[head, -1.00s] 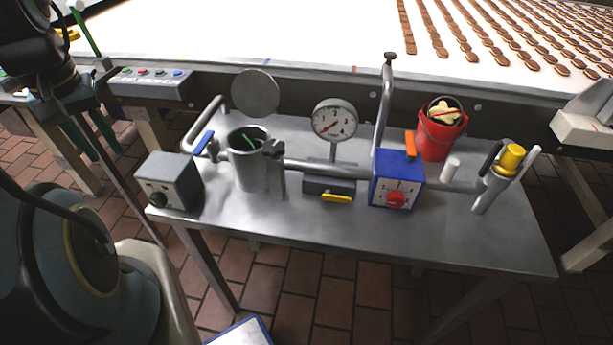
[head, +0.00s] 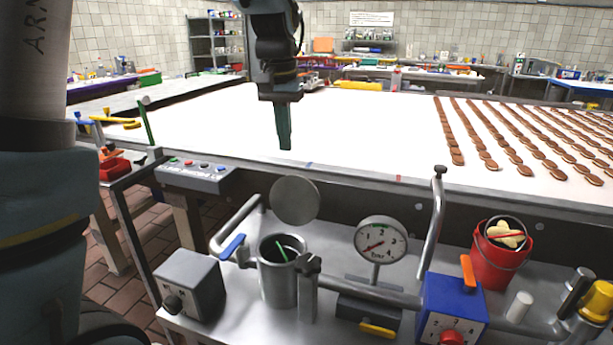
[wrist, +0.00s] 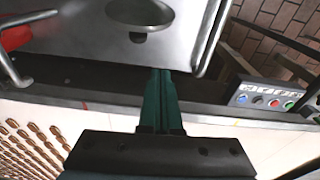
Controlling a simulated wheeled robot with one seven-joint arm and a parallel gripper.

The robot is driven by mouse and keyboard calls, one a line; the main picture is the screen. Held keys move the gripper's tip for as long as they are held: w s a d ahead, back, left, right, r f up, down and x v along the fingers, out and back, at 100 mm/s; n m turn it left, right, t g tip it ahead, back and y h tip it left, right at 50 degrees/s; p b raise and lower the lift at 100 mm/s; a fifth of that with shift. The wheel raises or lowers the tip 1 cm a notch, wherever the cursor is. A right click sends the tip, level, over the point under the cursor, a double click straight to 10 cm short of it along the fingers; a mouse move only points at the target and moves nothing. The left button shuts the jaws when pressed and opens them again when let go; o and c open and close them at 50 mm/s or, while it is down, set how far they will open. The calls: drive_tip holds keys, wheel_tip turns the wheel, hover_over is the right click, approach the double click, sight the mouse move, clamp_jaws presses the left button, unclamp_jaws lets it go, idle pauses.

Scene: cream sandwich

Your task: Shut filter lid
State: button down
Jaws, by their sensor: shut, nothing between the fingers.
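The filter is a grey metal cup (head: 278,275) on the steel table, with its top open and a green strip visible inside. Its round grey lid (head: 295,200) stands raised behind the cup, its flat face toward the head camera. The lid also shows at the top of the wrist view (wrist: 140,13), seen from above. My gripper (head: 285,147) is shut and empty. It points down near the belt's front edge, beyond the lid in the head view and apart from it. Its closed fingers also show in the wrist view (wrist: 161,75).
A blue-handled pipe (head: 232,246) stands left of the cup, and a clamp post (head: 308,285) at its right. A pressure gauge (head: 381,240), a blue box (head: 452,308) and a red bucket (head: 500,262) stand further right. A button panel (head: 197,175) is at the belt edge.

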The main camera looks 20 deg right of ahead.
sight(297, 199)
drive_tip(key=s+d+r+m, duration=0.1)
drive_tip(key=d, duration=0.4)
wheel_tip(297, 199, down, 8)
drive_tip(key=s+a+p, duration=0.2)
drive_tip(key=p, duration=0.1)
drive_tip(key=shift+s+f+p, duration=0.15)
drive_tip(key=shift+f+p, duration=0.05)
drive_tip(key=shift+p, duration=0.1)
drive_tip(key=shift+b, duration=0.4)
